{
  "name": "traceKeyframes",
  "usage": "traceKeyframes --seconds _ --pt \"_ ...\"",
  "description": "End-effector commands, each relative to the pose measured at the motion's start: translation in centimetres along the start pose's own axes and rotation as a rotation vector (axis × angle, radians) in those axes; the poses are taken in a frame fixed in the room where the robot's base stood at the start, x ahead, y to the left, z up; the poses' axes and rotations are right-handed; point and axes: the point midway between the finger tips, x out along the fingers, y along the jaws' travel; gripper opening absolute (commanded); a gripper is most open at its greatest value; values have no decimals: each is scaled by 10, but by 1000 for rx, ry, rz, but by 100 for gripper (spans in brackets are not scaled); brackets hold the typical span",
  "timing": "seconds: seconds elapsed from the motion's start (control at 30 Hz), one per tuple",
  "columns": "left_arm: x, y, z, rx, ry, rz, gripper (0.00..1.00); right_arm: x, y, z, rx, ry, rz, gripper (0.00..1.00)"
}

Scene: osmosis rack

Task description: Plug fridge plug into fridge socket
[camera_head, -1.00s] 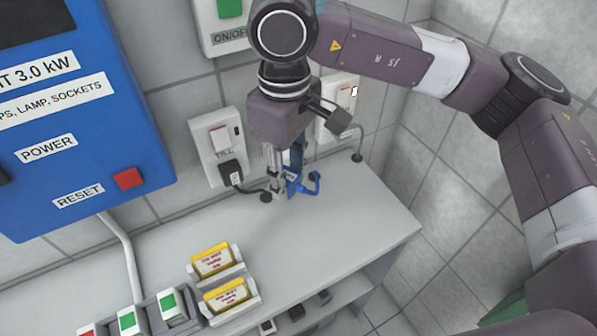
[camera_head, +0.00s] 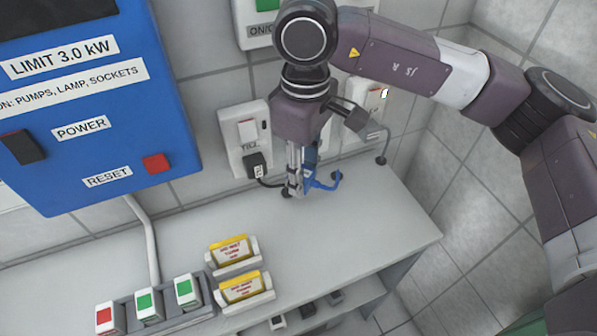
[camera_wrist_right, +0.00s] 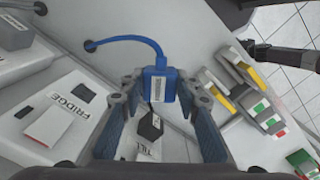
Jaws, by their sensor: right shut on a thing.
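A blue plug (camera_wrist_right: 158,85) with a white label sits between the fingertips of my right gripper (camera_wrist_right: 160,92), which is shut on it. The label is too small to read. Its blue cable (camera_wrist_right: 125,40) runs to a hole in the counter. In the head view, my right gripper (camera_head: 297,190) is low over the back of the counter, with the blue plug (camera_head: 311,160) partly hidden. The fridge socket (camera_wrist_right: 62,122), labelled FRIDGE, is left of the gripper in the wrist view. In the head view, the right-hand wall socket (camera_head: 368,108) is partly covered by my gripper.
The TILL socket (camera_head: 245,135) holds a black plug (camera_head: 256,165), close beside my gripper. Yellow-topped holders (camera_head: 236,255) and several coloured switches (camera_head: 147,304) stand on the front of the counter (camera_head: 385,235). A blue power box (camera_head: 90,110) hangs at left.

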Motion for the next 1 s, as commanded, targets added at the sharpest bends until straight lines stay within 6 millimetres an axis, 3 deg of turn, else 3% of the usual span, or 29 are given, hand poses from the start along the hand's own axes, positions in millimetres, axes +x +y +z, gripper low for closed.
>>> traceKeyframes --seconds 0.5,0.7,1.0 --pt "0 0 0 0 0 0 40 -72 -6 71 490 4 1 8" --pt "0 0 0 0 0 0 40 -86 -7 85 593 3 1 8" --pt "0 0 0 0 0 0 40 -89 -8 88 616 1 0 8"
